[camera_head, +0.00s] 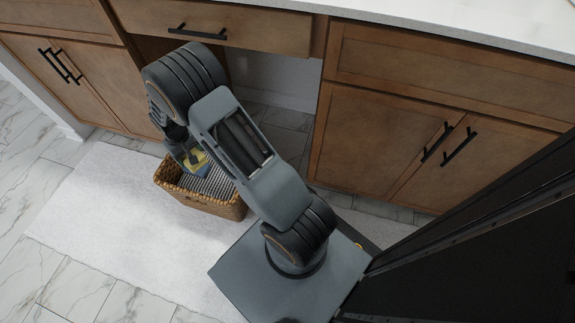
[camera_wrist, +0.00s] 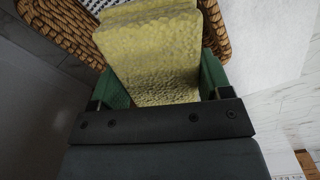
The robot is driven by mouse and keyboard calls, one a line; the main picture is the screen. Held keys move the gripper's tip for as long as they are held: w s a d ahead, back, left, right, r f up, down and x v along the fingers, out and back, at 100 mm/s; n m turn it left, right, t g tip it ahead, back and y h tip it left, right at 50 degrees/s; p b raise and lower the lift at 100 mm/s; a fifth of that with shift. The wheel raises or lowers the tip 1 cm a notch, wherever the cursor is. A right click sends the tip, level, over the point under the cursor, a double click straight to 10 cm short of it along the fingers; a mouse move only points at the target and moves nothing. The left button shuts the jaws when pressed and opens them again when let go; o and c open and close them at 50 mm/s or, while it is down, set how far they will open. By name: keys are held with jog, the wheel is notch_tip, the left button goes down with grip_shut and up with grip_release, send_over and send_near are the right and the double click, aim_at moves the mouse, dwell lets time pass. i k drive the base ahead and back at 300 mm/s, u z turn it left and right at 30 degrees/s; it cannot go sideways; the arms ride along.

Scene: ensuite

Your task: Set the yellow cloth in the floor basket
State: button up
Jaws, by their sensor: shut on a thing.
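The yellow cloth (camera_wrist: 155,55) is a folded, bumpy-textured block between the fingers of my gripper (camera_wrist: 160,90) in the wrist view. My gripper is shut on the cloth. The floor basket (camera_head: 215,205) is woven brown wicker with a striped lining. The cloth is over the basket's left part in the head view. I cannot tell whether it touches the lining. The wicker rim (camera_wrist: 215,40) curves around the cloth's far end in the wrist view.
The basket stands on a white rug (camera_head: 120,225) over marble-look tiles (camera_head: 60,285). Wooden cabinets (camera_head: 385,130) with black handles and a pale countertop (camera_head: 480,20) run behind it. An open recess (camera_head: 275,85) lies between the cabinets. The rug left of the basket is clear.

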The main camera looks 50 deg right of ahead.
aim_at(220, 189)
jog(key=u, duration=0.05)
jog(key=k, duration=0.85)
jog(key=u, duration=3.1)
jog(key=i, duration=1.15)
jog(key=z, duration=3.1)
